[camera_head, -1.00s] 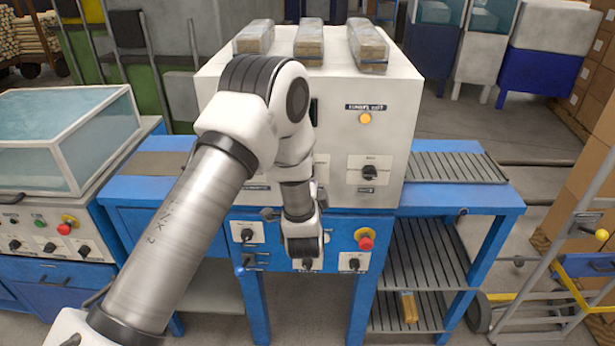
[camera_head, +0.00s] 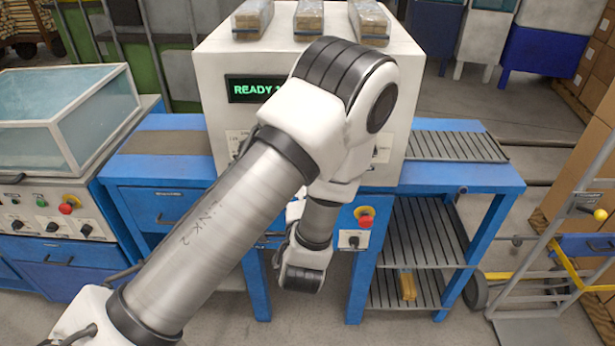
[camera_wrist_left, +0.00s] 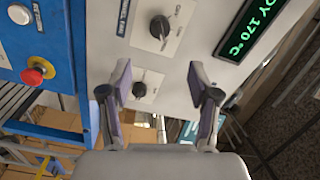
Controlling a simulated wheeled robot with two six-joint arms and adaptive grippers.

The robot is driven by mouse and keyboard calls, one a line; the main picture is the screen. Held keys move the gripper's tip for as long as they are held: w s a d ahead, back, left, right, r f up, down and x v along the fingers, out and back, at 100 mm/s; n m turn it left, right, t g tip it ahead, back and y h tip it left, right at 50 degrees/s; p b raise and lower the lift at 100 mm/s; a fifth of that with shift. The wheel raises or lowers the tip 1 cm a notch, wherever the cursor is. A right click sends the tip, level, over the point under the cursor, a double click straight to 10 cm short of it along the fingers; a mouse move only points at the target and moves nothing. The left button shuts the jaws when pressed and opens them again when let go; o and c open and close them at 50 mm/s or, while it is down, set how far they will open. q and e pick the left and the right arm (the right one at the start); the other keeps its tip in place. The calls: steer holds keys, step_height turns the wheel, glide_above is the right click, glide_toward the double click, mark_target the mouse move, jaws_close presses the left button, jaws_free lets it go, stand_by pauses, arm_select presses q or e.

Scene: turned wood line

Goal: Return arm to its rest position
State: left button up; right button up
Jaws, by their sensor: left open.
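My left arm (camera_head: 215,235) comes in from the lower left in the head view and stretches across the front of a white machine (camera_head: 215,70). Its bent elbow covers part of the machine's front, and the wrist end hangs low before the blue bench. The gripper itself is hidden in the head view. In the left wrist view my left gripper (camera_wrist_left: 160,85) has its two fingers spread apart with nothing between them. Behind the fingers is the machine's panel with a black knob (camera_wrist_left: 160,27) and a smaller knob (camera_wrist_left: 139,90).
The green display (camera_head: 252,89) reads "READY", with 170 °C in the wrist view. A red button (camera_head: 365,213) sits on the bench front (camera_head: 488,195). Wrapped packs (camera_head: 308,20) lie on the machine. A glass-covered unit (camera_head: 65,120) stands left; a hand truck (camera_head: 560,260) stands right.

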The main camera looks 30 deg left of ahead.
stand_by(0.4)
arm_select(q)
steer(key=s+f+n+g+h, duration=0.15)
steer(key=s+f, duration=0.25)
steer(key=f, duration=0.4)
steer(key=s+f+g+h, duration=0.2)
steer(key=s+f+g, duration=0.15)
steer(key=f, duration=0.35)
steer(key=s+f+g+h, duration=0.15)
steer(key=s+f, duration=0.25)
steer(key=f, duration=0.4)
steer(key=s+d+f+n+g+h, duration=0.2)
steer(key=s+d+f+n+g, duration=0.1)
steer(key=s, duration=0.4)
steer(key=s+d+f+n+g+h, duration=0.2)
steer(key=s+d+f+n+g, duration=0.1)
steer(key=s+g, duration=0.3)
steer(key=s+d+n, duration=0.1)
steer(key=s, duration=0.1)
steer(key=shift+s+d+f, duration=0.15)
steer(key=shift+s+f, duration=0.05)
steer(key=shift+s, duration=0.1)
